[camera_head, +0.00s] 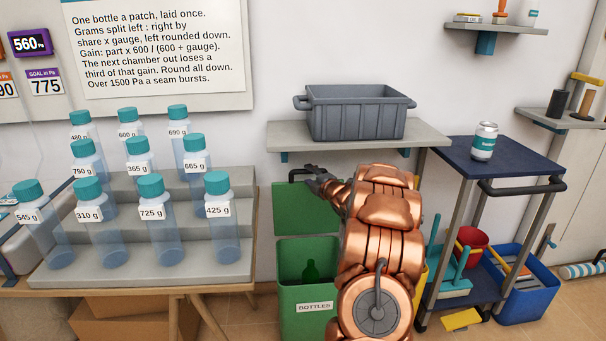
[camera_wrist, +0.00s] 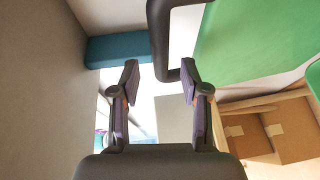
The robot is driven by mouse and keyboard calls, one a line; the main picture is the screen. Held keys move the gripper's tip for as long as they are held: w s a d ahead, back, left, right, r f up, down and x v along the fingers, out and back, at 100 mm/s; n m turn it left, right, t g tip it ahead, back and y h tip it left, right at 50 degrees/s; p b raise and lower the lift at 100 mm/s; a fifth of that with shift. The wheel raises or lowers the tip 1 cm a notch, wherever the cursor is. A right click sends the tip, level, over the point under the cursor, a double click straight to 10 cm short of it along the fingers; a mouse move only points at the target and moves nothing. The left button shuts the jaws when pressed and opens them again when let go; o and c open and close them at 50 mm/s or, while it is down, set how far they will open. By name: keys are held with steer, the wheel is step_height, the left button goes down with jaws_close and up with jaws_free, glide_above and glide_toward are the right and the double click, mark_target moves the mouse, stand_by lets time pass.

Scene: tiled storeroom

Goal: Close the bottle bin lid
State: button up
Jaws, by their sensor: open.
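A dark loop handle (camera_wrist: 158,38) lies beside the lid in the wrist view. My gripper (camera_head: 308,174) is at the lid's top edge. Its fingers (camera_wrist: 160,82) are open, and the handle's near end shows between them, close to the right fingertip. I cannot tell whether they touch.
The shelf (camera_head: 425,134) with a grey crate (camera_head: 357,113) hangs just above my gripper; its teal bracket (camera_wrist: 118,49) is close in the wrist view. A table with several bottles stands left. A blue cart (camera_head: 500,165) stands right.

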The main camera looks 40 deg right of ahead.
mark_target(305, 173)
steer(key=shift+x, duration=2.2)
steer(key=shift+a, duration=0.1)
jaws_close()
